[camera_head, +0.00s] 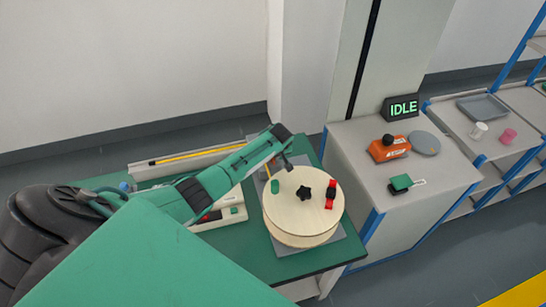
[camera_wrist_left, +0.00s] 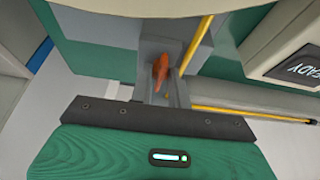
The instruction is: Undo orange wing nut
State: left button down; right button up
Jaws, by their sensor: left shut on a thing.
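The orange wing nut (camera_wrist_left: 160,70) shows in the left wrist view, in front of the grey gripper fingers. It cannot be made out in the head view. My left gripper (camera_head: 283,166) reaches down at the left back edge of the round wooden reel (camera_head: 290,218) on the green table. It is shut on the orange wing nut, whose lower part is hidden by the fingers. My right gripper is in neither view.
A black star knob (camera_head: 304,193), a red clamp (camera_head: 331,196) and a green piece (camera_head: 275,186) sit on the reel top. A grey cabinet (camera_head: 397,215) at right carries an orange tool (camera_head: 388,150) and an "IDLE" display (camera_head: 402,108). The floor at lower right is free.

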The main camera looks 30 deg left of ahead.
pick_arm(q)
jog(key=c, duration=1.3)
grip_release()
jog(key=b+v, duration=0.2)
jog(key=v, duration=1.1)
jog(key=shift+s+d+r+b, duration=0.1)
jog(key=shift+r+b, duration=0.25)
jog(key=shift+b, duration=0.05)
jog(key=shift+s+f, duration=0.1)
